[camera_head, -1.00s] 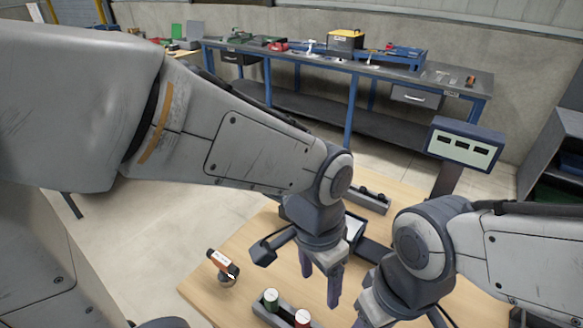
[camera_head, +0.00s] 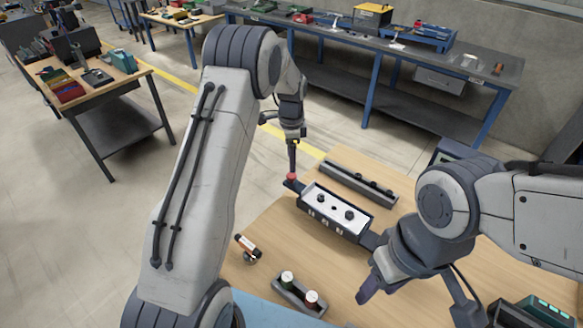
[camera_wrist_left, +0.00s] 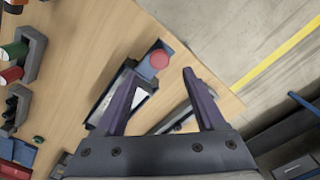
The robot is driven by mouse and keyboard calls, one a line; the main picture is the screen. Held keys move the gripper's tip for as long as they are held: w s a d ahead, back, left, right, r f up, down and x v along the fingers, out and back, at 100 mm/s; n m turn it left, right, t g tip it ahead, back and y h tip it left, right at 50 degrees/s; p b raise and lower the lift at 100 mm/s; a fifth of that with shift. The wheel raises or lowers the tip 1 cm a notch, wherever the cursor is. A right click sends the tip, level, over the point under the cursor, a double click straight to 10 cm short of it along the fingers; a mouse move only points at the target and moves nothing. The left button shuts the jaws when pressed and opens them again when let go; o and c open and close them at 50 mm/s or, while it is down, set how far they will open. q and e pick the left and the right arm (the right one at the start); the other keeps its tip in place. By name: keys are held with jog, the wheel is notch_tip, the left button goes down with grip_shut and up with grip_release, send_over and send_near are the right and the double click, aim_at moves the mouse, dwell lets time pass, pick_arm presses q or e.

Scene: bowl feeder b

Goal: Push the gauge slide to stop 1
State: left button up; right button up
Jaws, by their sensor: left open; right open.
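A dark fixture with a white top (camera_head: 325,204) and black knobs stands on the wooden table. At its left end is a short blue piece with a round red knob (camera_head: 291,179); the knob also shows in the left wrist view (camera_wrist_left: 158,59). I cannot tell for sure which part is the gauge slide, and no stop number is readable. My left gripper (camera_head: 293,168) points down over the red knob. In the left wrist view its fingers (camera_wrist_left: 161,72) are open, with the knob just beyond and between the tips. My right gripper (camera_head: 415,293) is open and empty near the fixture's right end.
A dark rail with black knobs (camera_head: 358,183) lies behind the fixture. The table's left edge is close to the red knob.

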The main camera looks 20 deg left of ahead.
aim_at(292, 175)
pick_arm(q)
notch_tip(292, 175, down, 6)
jog(key=shift+f+p, duration=0.1)
jog(key=shift+p, duration=0.8)
grip_shut()
dwell(0.8)
